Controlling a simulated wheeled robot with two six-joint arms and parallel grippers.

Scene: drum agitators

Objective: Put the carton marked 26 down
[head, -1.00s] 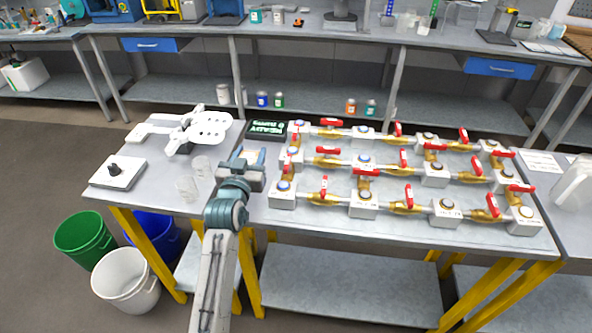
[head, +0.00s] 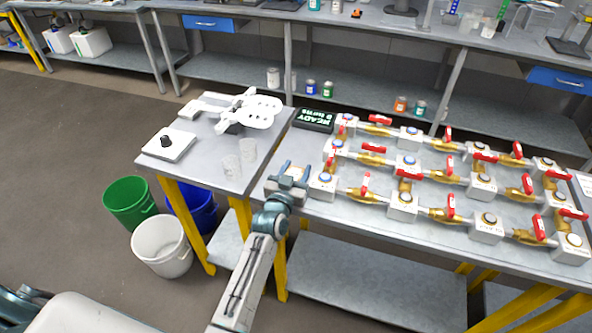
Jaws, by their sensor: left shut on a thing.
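My left gripper (head: 295,169) is shut on a small pale thing (head: 296,171), of which only a bit shows between the fingers. It may be the carton, but no marking 26 can be read. The gripper is over the front left part of the valve table (head: 335,212), left of the nearest valve block (head: 322,186). I cannot tell whether the held thing touches the table. My right gripper is not in view.
Rows of brass valves with red handles (head: 451,204) fill the table to the right. A dark display (head: 314,119) stands behind the gripper. Buckets (head: 162,246) stand below.

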